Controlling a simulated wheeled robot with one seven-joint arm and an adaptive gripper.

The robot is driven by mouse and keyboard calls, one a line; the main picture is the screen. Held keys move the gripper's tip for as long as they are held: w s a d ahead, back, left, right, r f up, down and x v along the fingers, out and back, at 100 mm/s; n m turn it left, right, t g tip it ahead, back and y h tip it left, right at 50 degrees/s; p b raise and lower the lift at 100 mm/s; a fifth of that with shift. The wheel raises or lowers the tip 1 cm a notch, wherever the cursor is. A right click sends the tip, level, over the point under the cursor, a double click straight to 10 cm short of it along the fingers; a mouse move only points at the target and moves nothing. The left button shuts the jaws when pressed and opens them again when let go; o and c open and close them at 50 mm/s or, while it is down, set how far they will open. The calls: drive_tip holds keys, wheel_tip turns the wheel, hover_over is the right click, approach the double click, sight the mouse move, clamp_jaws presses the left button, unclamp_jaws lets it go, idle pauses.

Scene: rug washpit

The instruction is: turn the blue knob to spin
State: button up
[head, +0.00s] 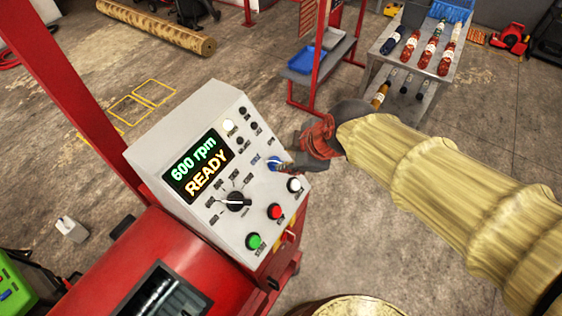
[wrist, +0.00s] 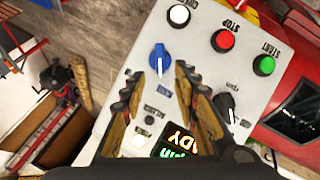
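The blue knob (head: 273,162) is on the sloped grey control panel (head: 150,150), right of the display. In the wrist view the blue knob (wrist: 159,57) has a white pointer line and shows whole, just past the gap between my fingertips. My gripper (head: 287,167) is at the knob's right side in the head view and partly covers that area. In the wrist view my gripper (wrist: 159,76) is open, one finger on each side of the knob's line, with nothing held. I cannot tell whether a fingertip touches the knob. The lettering around the knob is too small to read.
The display (head: 198,166) reads 600 rpm READY. A black selector knob (head: 238,201), green button (head: 255,242), red button (head: 275,211) and white button (head: 294,185) share the panel. A red machine body (head: 110,270) is below left. A bottle table (head: 415,65) stands behind.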

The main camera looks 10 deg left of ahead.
sight(279, 163)
drive_tip(key=b+x, duration=0.1)
drive_tip(key=x, duration=0.6)
drive_tip(key=shift+f, duration=0.1)
drive_tip(key=shift+c, duration=0.4)
clamp_jaws()
